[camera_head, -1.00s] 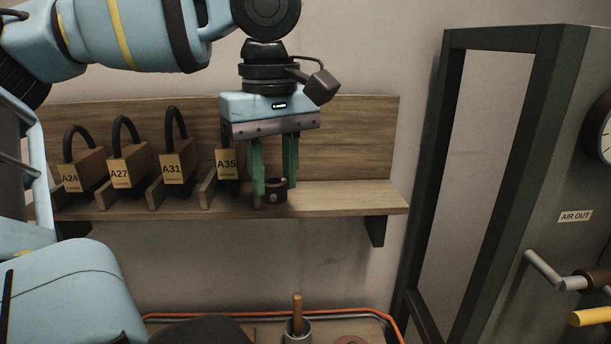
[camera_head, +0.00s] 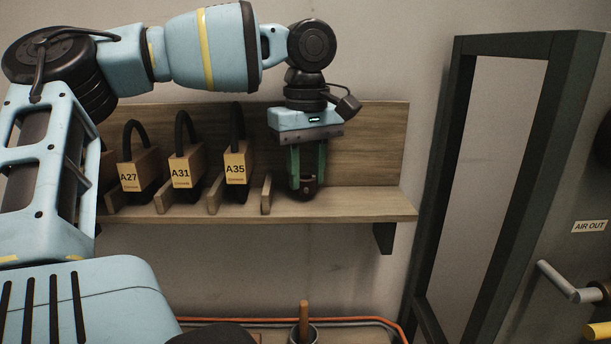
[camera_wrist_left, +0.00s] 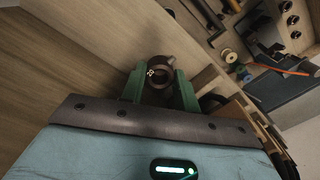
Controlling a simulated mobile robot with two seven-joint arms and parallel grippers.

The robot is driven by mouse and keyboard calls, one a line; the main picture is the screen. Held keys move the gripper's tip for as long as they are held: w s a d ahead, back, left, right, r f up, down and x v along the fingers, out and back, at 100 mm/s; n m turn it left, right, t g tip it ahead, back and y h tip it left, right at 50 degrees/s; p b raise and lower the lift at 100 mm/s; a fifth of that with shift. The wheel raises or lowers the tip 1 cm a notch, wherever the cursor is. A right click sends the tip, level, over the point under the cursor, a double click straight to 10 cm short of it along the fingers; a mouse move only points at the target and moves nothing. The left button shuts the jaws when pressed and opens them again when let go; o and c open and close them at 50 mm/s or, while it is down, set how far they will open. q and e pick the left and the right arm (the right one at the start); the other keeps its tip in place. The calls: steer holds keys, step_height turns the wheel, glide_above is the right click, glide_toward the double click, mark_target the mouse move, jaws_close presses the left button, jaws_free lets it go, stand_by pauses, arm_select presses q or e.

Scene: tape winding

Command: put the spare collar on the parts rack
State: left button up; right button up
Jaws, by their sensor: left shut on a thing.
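The spare collar (camera_head: 307,189) is a small dark brown ring. My left gripper (camera_head: 307,184), fingers pointing down, is shut on it. The collar is at the bare right part of the parts rack (camera_head: 365,203), right of the last divider. I cannot tell whether its underside touches the shelf. In the left wrist view the collar (camera_wrist_left: 157,73) shows its round opening between the green fingertips of the gripper (camera_wrist_left: 160,82). My right gripper is not in view.
Padlock-shaped blocks tagged A27 (camera_head: 133,178), A31 (camera_head: 184,172) and A35 (camera_head: 238,168) stand left of the gripper between wooden dividers. The shelf is clear to the right. A dark-framed cabinet (camera_head: 440,190) stands further right. A pot with a wooden handle (camera_head: 304,322) is below.

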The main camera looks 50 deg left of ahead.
mark_target(306, 177)
arm_select(q)
steer(key=shift+f, duration=0.65)
steer(key=shift+f, duration=0.2)
steer(key=o, duration=1)
steer(key=shift+c, duration=0.2)
steer(key=shift+r, duration=0.1)
step_height(306, 177, up, 12)
steer(key=shift+r, duration=0.1)
